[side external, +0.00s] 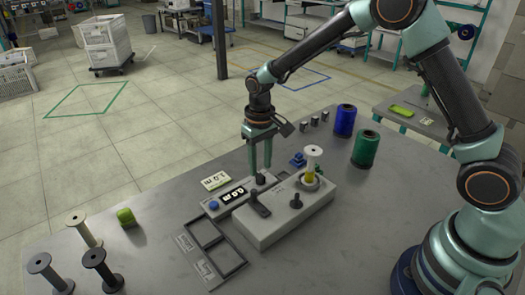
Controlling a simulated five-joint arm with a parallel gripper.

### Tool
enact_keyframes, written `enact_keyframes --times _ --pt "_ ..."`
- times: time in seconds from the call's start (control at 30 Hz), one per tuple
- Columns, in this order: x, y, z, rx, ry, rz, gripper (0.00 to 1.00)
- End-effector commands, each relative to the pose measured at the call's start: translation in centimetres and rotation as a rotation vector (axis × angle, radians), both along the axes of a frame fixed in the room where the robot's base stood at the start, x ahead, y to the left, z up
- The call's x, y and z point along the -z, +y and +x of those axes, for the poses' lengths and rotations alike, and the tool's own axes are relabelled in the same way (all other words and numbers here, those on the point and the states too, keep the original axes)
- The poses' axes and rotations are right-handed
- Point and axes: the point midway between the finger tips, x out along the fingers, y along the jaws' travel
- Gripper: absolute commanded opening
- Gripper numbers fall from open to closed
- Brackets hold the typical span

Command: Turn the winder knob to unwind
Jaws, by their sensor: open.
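The winder (283,228) is a light grey box on the grey table. A white bobbin (313,160) with some yellow thread low on it stands upright at its right end. A small black knob (260,179) stands at the back left of the winder, beside the counter display (233,195). My gripper (260,169) points down over this knob, open, with its fingertips on either side of the knob's top. I cannot tell whether they touch it. A black lever (258,204) and another black knob (296,201) sit on the winder's top.
Blue (345,121) and green (365,148) thread spools stand behind right. Empty bobbins (83,229) stand at the front left, near a green block (126,217). A dark open frame (213,249) lies left of the winder. The table's front middle is clear.

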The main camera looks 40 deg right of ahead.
Motion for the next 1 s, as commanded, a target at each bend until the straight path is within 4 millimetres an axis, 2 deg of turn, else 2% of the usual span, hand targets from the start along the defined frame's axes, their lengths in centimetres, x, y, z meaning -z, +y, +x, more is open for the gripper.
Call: enact_keyframes --times 0.1,0.2,0.57,0.6,0.67,0.7,0.73,1.0 --pt "1.7 0.0 -0.1 0.000 0.004 -0.001 0.45" --pt "2.5 0.0 0.0 0.000 0.002 0.000 0.45" --pt "3.0 0.0 0.0 0.000 -0.001 0.000 0.45" --pt "3.0 0.0 0.0 0.000 -0.001 0.000 0.41" --pt "3.0 0.0 0.0 0.000 -0.001 0.000 0.18" --pt "3.0 0.0 0.0 0.000 -0.001 0.000 0.03" --pt "3.0 0.0 0.0 0.000 -0.001 0.000 0.00" --pt "3.0 0.0 0.0 -0.009 0.000 0.000 0.00"
